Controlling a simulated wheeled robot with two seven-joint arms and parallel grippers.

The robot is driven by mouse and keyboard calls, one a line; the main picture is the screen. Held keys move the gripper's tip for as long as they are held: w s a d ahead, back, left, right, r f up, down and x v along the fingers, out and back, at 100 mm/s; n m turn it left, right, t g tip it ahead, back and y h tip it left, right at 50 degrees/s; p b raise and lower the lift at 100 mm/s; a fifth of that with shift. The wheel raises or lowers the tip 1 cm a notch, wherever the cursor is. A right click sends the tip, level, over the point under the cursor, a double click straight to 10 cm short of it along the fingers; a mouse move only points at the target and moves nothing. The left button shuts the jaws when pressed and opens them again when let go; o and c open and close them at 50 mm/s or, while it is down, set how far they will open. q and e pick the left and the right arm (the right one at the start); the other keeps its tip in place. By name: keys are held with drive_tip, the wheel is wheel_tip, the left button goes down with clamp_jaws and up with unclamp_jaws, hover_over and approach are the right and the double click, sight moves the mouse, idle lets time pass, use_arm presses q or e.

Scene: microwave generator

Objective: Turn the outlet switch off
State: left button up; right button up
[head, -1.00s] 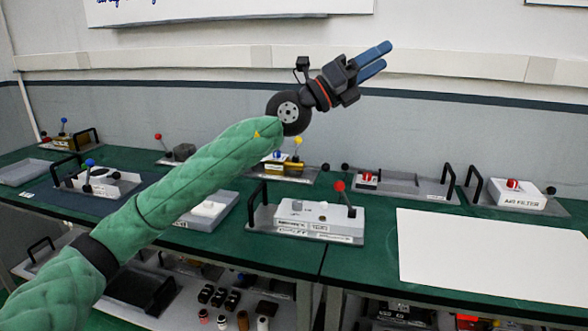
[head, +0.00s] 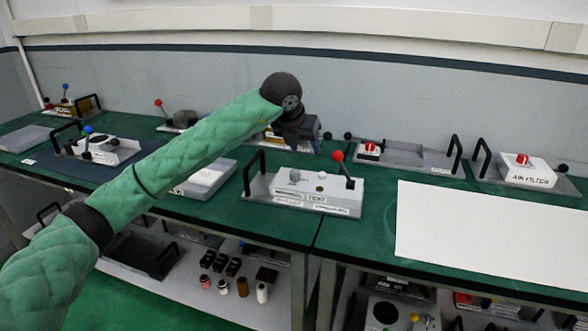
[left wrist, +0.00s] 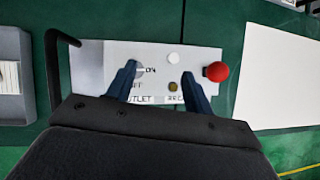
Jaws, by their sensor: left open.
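The outlet box (head: 310,198) is a white unit on a grey tray with a black handle, on the green bench. My right gripper is not in view.
A red-ball lever (head: 338,156) stands at the box's right end. A white sheet (head: 490,235) lies to its right. An air filter unit (head: 526,172) and other lever units stand along the bench. A lower shelf holds small bottles (head: 242,287).

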sight(295, 172)
use_arm(q)
drive_tip(key=a+f, duration=0.1)
drive_tip(key=f, duration=0.1)
drive_tip(key=f+n+y+p, duration=0.1)
drive_tip(key=f, duration=0.1)
drive_tip(key=w+a+f+g+y, duration=0.1)
drive_tip(key=f, duration=0.2)
drive_tip(key=shift+a+n, duration=0.3)
drive_tip(key=shift+n, duration=0.1)
drive_tip(key=shift+x, duration=0.8)
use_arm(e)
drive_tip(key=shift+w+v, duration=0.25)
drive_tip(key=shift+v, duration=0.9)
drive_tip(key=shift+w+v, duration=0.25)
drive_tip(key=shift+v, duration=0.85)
use_arm(q)
drive_tip(key=shift+c, duration=0.4)
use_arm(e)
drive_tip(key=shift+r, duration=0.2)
